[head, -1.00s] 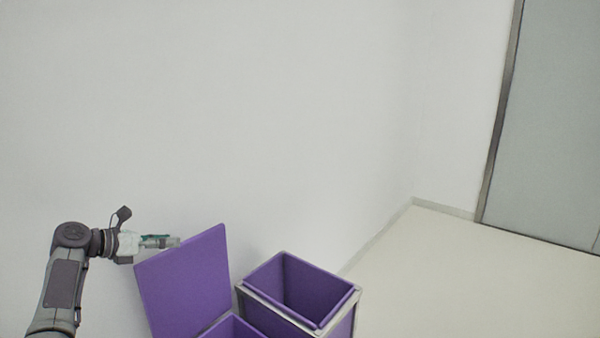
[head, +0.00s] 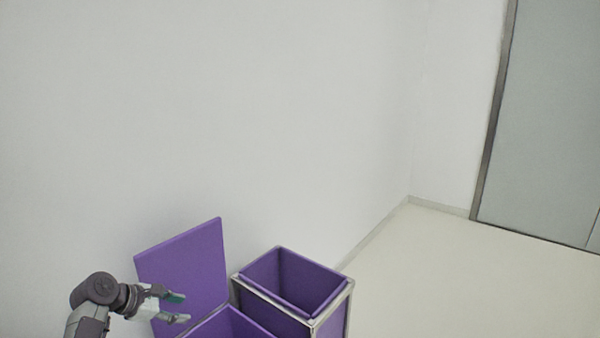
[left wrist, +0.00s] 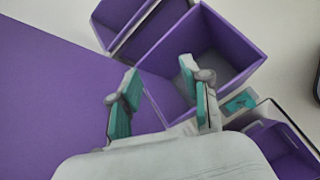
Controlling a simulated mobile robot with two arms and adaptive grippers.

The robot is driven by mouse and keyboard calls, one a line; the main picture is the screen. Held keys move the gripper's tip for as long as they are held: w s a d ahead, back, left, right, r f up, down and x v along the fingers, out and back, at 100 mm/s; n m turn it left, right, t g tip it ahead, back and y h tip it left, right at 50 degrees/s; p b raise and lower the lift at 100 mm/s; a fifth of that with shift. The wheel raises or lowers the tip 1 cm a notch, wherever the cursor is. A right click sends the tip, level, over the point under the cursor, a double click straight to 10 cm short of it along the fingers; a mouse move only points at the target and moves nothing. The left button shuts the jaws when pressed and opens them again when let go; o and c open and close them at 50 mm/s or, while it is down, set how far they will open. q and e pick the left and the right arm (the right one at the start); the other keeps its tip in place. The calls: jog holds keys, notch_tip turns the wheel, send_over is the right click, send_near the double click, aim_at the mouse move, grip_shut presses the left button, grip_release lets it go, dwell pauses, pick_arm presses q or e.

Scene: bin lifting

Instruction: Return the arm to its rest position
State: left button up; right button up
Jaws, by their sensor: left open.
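My left arm comes in from the lower left in the head view. Its gripper (head: 180,308) is in front of the raised purple lid (head: 185,262), near the rim of the left purple bin (head: 230,326). The gripper is open and empty, with teal pads on its fingers. In the left wrist view, the open fingers (left wrist: 160,98) frame an open purple bin (left wrist: 222,45), and a broad purple panel (left wrist: 50,95) fills the left side. My right gripper is not in view.
A second open purple bin in a metal frame (head: 318,322) stands to the right of the first. A white wall (head: 270,120) rises behind. The pale floor (head: 430,275) on the right is clear, up to a grey door (head: 545,120).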

pick_arm(q)
jog(key=s+d+f+m+g+y, duration=0.2)
jog(key=s+d+f+m, duration=0.1)
jog(key=s+f+m, duration=0.5)
jog(key=s+d+f+m+g+y, duration=0.15)
jog(key=s+d+f+m, duration=0.35)
jog(key=s, duration=0.6)
jog(key=s+d+r+m+y, duration=0.1)
jog(key=s+m, duration=0.5)
jog(key=s, duration=0.5)
jog(key=s+d+r+m+y, duration=0.15)
jog(key=s+m, duration=0.35)
jog(key=s, duration=0.6)
notch_tip(320, 180, down, 23)
jog(key=g, duration=0.1)
jog(key=s+a+f, duration=0.2)
jog(key=s+f, duration=0.6)
jog(key=s, duration=0.1)
jog(key=s+a+f+m+g+p, duration=0.1)
jog(key=s+a+f, duration=0.1)
jog(key=s+f, duration=0.7)
jog(key=shift+f+y, duration=0.15)
jog(key=shift+y, duration=0.15)
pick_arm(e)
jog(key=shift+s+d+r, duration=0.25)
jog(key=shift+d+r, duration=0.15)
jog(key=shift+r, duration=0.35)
